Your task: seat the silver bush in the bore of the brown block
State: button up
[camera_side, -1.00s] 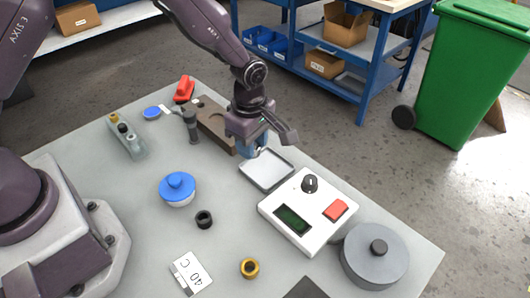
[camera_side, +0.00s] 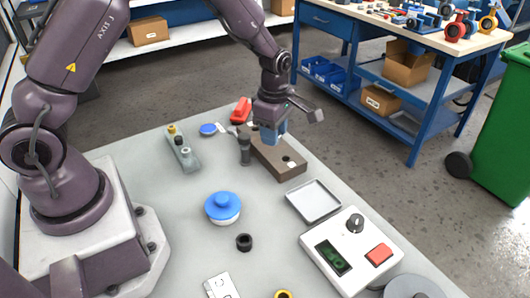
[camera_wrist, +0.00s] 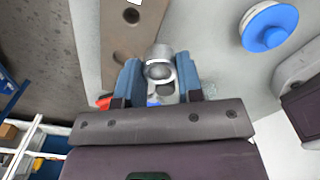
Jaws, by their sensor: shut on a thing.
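The brown block (camera_side: 286,172) lies on the grey table, with a dark round bore (camera_side: 287,158) in its top near the tray end. The block also shows in the wrist view (camera_wrist: 120,35), with the dark bore (camera_wrist: 131,15) near the top and a smaller hole (camera_wrist: 118,57) closer to my fingers. My gripper (camera_side: 270,138) is over the block's far part, away from the bore. In the wrist view its blue fingers (camera_wrist: 160,80) are shut on the silver bush (camera_wrist: 160,53), which overlaps the block's edge there. In the side view the fingers hide the bush.
A dark grey post (camera_side: 245,150) stands close to my gripper and the block. A shallow tray (camera_side: 314,202), a white control box (camera_side: 350,250), a blue-knobbed lid (camera_side: 222,207) and a black ring (camera_side: 244,242) are nearby. A grey fixture (camera_side: 184,150) stands left.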

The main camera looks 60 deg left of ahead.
jog(key=w+a, duration=0.1)
jog(key=a, duration=0.1)
jog(key=w+a+f+n, duration=0.1)
jog(key=a, duration=0.2)
jog(key=w+a+f+n, duration=0.1)
jog(key=w+a, duration=0.1)
jog(key=a, duration=0.1)
jog(key=shift+f, duration=1.95)
jog(key=shift+f, duration=1)
dwell(0.4)
jog(key=o, duration=1.4)
jog(key=shift+o, duration=0.2)
notch_tip(320, 180, up, 8)
jog(key=shift+f, duration=0.2)
